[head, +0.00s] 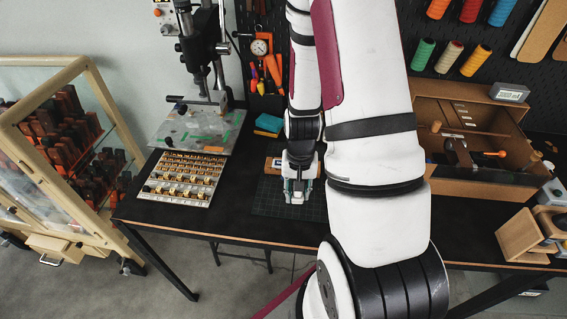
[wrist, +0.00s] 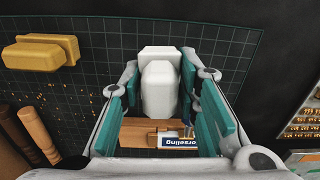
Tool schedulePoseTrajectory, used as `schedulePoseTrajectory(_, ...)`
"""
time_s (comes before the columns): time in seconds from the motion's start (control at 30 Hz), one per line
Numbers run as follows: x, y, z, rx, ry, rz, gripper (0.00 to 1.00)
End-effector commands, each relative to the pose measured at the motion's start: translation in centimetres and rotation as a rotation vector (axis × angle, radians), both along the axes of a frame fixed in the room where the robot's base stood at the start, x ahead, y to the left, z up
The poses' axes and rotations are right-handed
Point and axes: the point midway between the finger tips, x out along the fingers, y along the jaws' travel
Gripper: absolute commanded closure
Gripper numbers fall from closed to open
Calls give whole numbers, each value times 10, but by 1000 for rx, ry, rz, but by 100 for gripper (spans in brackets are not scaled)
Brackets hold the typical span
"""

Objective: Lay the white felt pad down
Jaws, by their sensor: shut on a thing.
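The white felt pad (wrist: 160,88) is a pale block with rounded corners, held between my fingertips in the wrist view. My gripper (wrist: 160,76) is shut on it, with a teal-lined finger on either side. In the head view my gripper (head: 298,186) points down over the dark cutting mat (head: 268,199), near the bench's front edge. Only a small white part of the pad shows there. I cannot tell whether the pad touches the mat.
A yellow block (wrist: 40,53) and wooden handles (wrist: 38,135) lie at left in the wrist view. A type tray (head: 183,177) and press (head: 205,60) stand left, an open wooden box (head: 480,180) right.

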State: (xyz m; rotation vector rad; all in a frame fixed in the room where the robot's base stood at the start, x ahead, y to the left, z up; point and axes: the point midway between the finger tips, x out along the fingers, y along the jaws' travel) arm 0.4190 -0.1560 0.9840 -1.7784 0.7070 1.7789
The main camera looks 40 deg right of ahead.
Motion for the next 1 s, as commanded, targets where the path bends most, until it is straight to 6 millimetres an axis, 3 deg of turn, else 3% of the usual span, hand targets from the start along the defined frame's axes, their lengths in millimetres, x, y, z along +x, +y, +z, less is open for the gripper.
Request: schedulePoseTrajectory(1.0, 0, 0, -22, 1, 1, 1, 100)
